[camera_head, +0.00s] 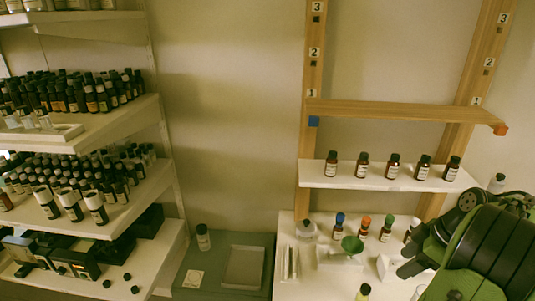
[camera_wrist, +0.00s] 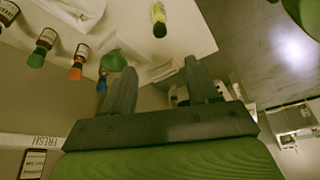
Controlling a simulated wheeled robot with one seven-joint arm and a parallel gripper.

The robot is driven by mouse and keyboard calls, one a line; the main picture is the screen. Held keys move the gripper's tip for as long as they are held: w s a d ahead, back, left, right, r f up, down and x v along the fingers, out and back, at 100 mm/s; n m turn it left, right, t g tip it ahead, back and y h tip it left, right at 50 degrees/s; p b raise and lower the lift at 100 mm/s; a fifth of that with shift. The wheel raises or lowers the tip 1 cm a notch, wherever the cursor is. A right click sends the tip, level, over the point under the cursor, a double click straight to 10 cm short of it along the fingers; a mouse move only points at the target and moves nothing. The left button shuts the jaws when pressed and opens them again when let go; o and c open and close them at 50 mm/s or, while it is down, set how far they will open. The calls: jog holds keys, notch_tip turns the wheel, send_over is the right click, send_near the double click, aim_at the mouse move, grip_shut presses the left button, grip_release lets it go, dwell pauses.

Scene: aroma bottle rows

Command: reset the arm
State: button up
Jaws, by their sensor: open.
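My arm (camera_head: 490,250), green and black, is folded at the lower right of the head view, in front of the white table's right end. My gripper (camera_wrist: 160,72) shows in the wrist view with its two grey fingers spread apart and nothing between them. In that view the white table (camera_wrist: 215,38) and its bottles appear upside down beyond the fingers. A green funnel-like piece (camera_wrist: 113,60) appears close to the left fingertip; I cannot tell the gap. In the head view the arm hides part of the table's right side.
Several dark bottles stand on the white shelf (camera_head: 345,181) above. Crowded shelves (camera_head: 120,115) fill the left; bare wall lies between.

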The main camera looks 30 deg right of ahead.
jog(key=w+a+r+m+h, duration=0.1)
jog(key=w+a+r, duration=0.15)
jog(key=a, duration=0.55)
jog(key=w+a+r+m, duration=0.1)
jog(key=w+a+r, duration=0.15)
jog(key=a, duration=0.65)
jog(key=w+a+r+m+h, duration=0.15)
jog(key=a+r, duration=0.25)
jog(key=a, duration=0.4)
jog(key=s+a+f+m+t, duration=0.1)
jog(key=s+a+m, duration=0.2)
jog(key=s+a, duration=0.6)
jog(key=shift+s+a+f+t, duration=0.2)
jog(key=shift+s+f+t, duration=0.05)
jog(key=shift+f+t, duration=0.05)
